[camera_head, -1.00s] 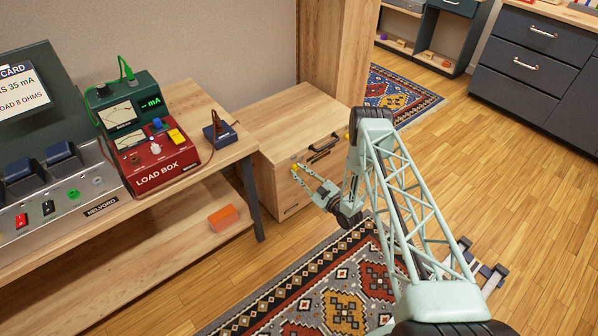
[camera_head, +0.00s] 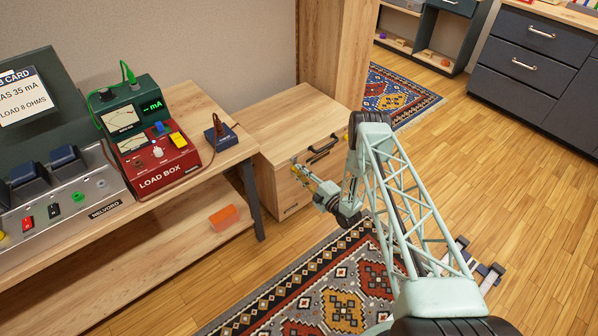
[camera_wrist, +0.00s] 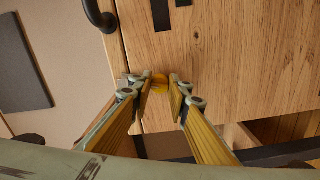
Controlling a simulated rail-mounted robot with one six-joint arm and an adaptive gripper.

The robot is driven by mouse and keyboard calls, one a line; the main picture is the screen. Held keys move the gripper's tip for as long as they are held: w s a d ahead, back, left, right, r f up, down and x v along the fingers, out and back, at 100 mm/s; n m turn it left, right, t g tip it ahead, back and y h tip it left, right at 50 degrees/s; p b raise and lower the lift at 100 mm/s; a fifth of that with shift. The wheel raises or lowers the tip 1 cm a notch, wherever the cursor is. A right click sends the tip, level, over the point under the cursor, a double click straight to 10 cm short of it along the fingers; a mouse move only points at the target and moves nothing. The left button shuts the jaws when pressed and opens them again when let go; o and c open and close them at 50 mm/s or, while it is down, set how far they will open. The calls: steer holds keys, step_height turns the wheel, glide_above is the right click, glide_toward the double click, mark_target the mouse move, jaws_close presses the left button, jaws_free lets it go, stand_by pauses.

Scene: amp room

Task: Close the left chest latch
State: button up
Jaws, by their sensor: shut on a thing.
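The wooden chest (camera_head: 285,125) stands on the floor beyond the bench, with a black handle (camera_head: 323,148) on its front. Its lid looks down. My gripper (camera_head: 299,168) is at the left part of the chest's front. In the wrist view, the gripper (camera_wrist: 162,84) has its fingers on either side of the round yellow knob of the left latch (camera_wrist: 160,82), shut on it. The fingers hide most of this latch in the head view. A small yellow part of the right latch (camera_head: 346,136) shows beside my arm.
The bench (camera_head: 200,95) with the red load box (camera_head: 160,165) is left of the chest. A patterned rug (camera_head: 330,290) lies on the floor in front. An orange block (camera_head: 224,217) rests on the bench's lower shelf.

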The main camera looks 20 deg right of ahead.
steer(key=shift+n+p, duration=0.45)
steer(key=shift+n, duration=1.05)
steer(key=o, duration=0.8)
steer(key=shift+d, duration=0.1)
steer(key=shift+o, duration=0.2)
steer(key=shift+s, duration=0.1)
steer(key=v, duration=1.2)
steer(key=shift+r, duration=0.1)
